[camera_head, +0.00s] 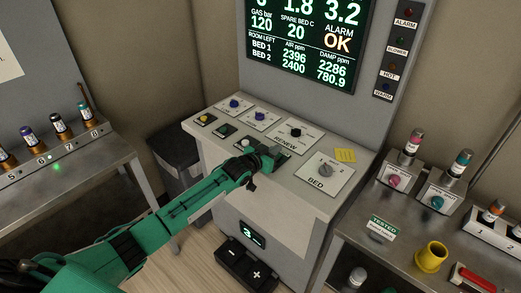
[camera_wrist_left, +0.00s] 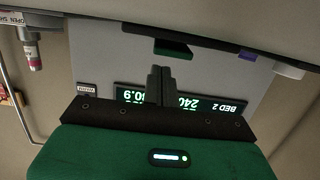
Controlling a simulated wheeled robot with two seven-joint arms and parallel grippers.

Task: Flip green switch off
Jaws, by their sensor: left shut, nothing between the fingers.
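The sloped panel of the grey console (camera_head: 310,205) carries several knobs and switches. My left gripper (camera_head: 268,160) is over the panel, in front of the RENEW label, with its arm reaching in from the lower left. In the left wrist view its two fingers (camera_wrist_left: 160,86) are together, with nothing between them. A dark block with a green face (camera_wrist_left: 174,48), which looks like the green switch, juts from the panel just beyond the fingertips. A small gap shows between them in the picture; contact cannot be told. In the head view the gripper largely hides this spot. My right gripper is not in view.
A black RENEW knob (camera_head: 295,132), a grey BED knob (camera_head: 326,170), a yellow button (camera_head: 204,118) and blue knobs (camera_head: 234,103) share the panel. A lit display (camera_head: 305,45) stands behind. Metal benches flank the console; a yellow cup (camera_head: 431,257) is on the right one.

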